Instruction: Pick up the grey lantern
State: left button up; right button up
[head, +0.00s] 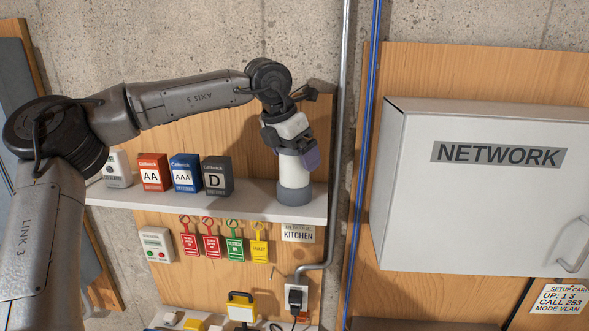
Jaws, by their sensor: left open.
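The lantern (294,192) stands upright at the right end of the white shelf, with a grey base and a pale body above it. My left gripper (293,149) points down over the lantern from above, and its arm comes in from the left. Its jaws are open, with one finger, which has a purplish pad, at the right side of the lantern's upper part. The gripper hides the top of the lantern. I cannot tell whether the fingers touch it. My right gripper is not in view.
The shelf (140,195) also holds red, blue and dark battery boxes (187,173) left of the lantern. Coloured tags (211,242) hang below. A metal conduit (339,130) and blue pipe run just right of the shelf. A grey NETWORK cabinet (470,215) juts out further right.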

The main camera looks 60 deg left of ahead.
pick_arm(q)
jog(key=c, duration=1.1)
jog(key=shift+r, duration=0.15)
